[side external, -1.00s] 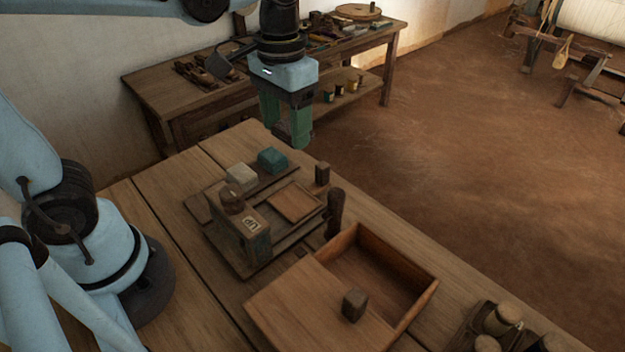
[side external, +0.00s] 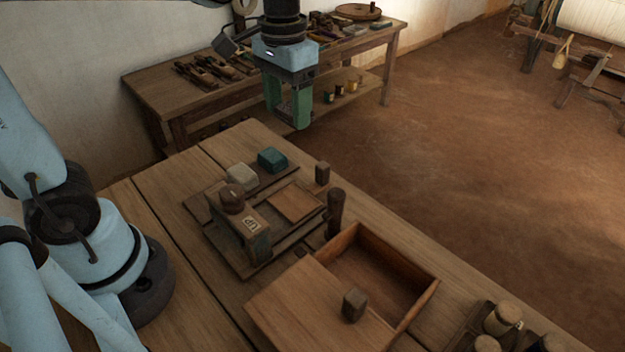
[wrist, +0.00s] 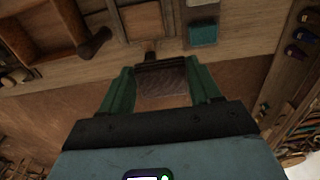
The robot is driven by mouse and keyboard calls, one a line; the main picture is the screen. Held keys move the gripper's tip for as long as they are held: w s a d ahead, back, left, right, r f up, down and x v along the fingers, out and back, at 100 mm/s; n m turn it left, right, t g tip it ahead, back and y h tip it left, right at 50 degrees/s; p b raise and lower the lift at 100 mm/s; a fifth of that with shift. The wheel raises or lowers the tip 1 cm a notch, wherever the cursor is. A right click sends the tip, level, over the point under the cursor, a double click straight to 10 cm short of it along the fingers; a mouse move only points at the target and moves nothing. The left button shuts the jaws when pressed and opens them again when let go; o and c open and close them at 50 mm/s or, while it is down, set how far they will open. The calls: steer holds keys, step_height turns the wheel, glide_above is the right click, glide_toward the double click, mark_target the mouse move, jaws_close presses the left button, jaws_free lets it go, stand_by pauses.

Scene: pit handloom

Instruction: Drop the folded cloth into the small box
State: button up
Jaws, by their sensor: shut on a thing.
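My gripper (side external: 288,112) is above the far edge of the wooden table, beyond the two small blocks, shut on a small brown piece (wrist: 162,82). That piece is flat and squarish between the green fingers; I cannot tell if it is the folded cloth. A teal block (side external: 272,159) and a cream block (side external: 240,177), perhaps folded cloths, sit on a dark board. The teal one also shows in the wrist view (wrist: 202,34). An open wooden box (side external: 419,291), its lid (side external: 305,305) drawn aside, stands at the near right. Its visible inside looks empty.
A wooden block marked "UP" (side external: 256,240) stands on a tray with a flat panel (side external: 295,203). A dark upright peg (side external: 335,213) stands beside the box. Jars (side external: 503,318) are at the near right. A tool bench (side external: 160,92) stands behind.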

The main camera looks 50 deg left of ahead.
steer(key=d, duration=0.4)
steer(key=d+f, duration=0.1)
steer(key=d, duration=0.3)
steer(key=d+f, duration=0.1)
steer(key=d, duration=0.3)
steer(key=shift+s+d, duration=0.2)
steer(key=shift+d, duration=0.2)
steer(key=s+d+f, duration=0.1)
steer(key=s+d, duration=0.2)
steer(key=d, duration=0.3)
steer(key=s+d+f, duration=0.2)
steer(key=s+d, duration=0.1)
steer(key=d, duration=0.4)
steer(key=shift+d+f, duration=0.1)
steer(key=shift+f, duration=2.85)
steer(key=o, duration=1.2)
steer(key=shift+r, duration=0.1)
step_height(320, 180, up, 12)
